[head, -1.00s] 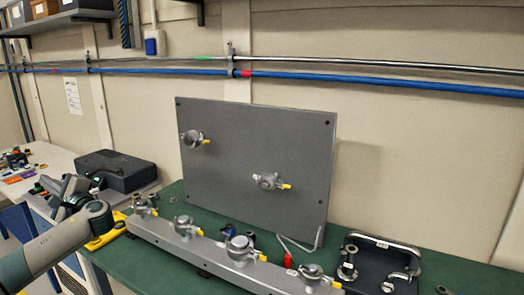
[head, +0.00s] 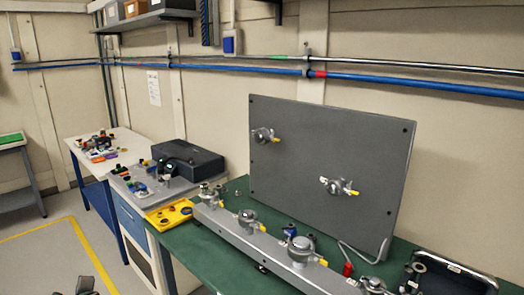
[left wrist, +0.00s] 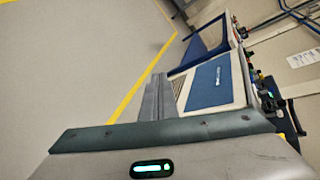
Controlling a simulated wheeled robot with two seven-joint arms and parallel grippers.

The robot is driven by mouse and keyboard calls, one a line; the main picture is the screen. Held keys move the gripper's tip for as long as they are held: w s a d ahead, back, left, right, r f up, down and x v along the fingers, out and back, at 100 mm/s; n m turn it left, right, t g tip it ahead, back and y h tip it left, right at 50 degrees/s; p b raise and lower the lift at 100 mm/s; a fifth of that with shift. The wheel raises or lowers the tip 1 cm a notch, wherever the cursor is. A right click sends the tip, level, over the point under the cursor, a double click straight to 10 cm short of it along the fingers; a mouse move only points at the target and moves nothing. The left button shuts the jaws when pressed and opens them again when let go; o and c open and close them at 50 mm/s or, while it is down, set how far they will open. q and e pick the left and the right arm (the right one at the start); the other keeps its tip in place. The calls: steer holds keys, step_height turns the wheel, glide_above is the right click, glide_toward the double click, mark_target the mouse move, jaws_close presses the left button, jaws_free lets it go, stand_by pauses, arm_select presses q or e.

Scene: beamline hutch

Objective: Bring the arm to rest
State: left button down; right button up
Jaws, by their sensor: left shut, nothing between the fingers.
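My left gripper (left wrist: 157,82) shows in the left wrist view as two grey fingers side by side, shut with nothing between them. It is over open grey floor, in front of the blue and white cabinet (left wrist: 212,82), and appears clear of it. In the head view only a small dark part of my left arm (head: 86,284) shows at the bottom left edge, low over the floor and apart from the bench. My right gripper is in neither view.
A green bench (head: 217,246) bears a long grey rail (head: 268,250) with several clamped fittings, an upright grey panel (head: 330,150) and a yellow tray (head: 168,215). A black case (head: 188,158) stands behind. The floor at left, with a yellow line (head: 95,255), is free.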

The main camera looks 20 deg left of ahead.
arm_select(q)
steer(key=s+a+f+n+g+h, duration=0.1)
steer(key=s+a+f+n, duration=0.2)
steer(key=s, duration=0.9)
steer(key=s+a+f+g+h, duration=0.1)
steer(key=s+a+f, duration=0.3)
steer(key=s, duration=0.7)
steer(key=s+a+f+n+g, duration=0.15)
steer(key=s+f, duration=0.35)
steer(key=s, duration=0.7)
steer(key=s+d+f+n+h, duration=0.1)
steer(key=s+d+f+h, duration=0.2)
steer(key=d+f, duration=1.05)
steer(key=s+d+f+n+h, duration=0.1)
steer(key=s+d+f+h, duration=0.15)
steer(key=d+f, duration=1.1)
steer(key=s+d+f+h+b, duration=0.1)
steer(key=d+f, duration=0.2)
steer(key=d, duration=1.1)
steer(key=s+d+f+n+h+b, duration=0.1)
steer(key=d+f, duration=0.2)
steer(key=d, duration=1.2)
steer(key=s+d+f+h+b, duration=0.1)
steer(key=d+f, duration=0.3)
steer(key=d, duration=1)
steer(key=shift+s+d+n+h+b, duration=0.15)
steer(key=shift+d+n+h+b, duration=0.2)
steer(key=shift+h, duration=0.2)
steer(key=shift+g, duration=0.25)
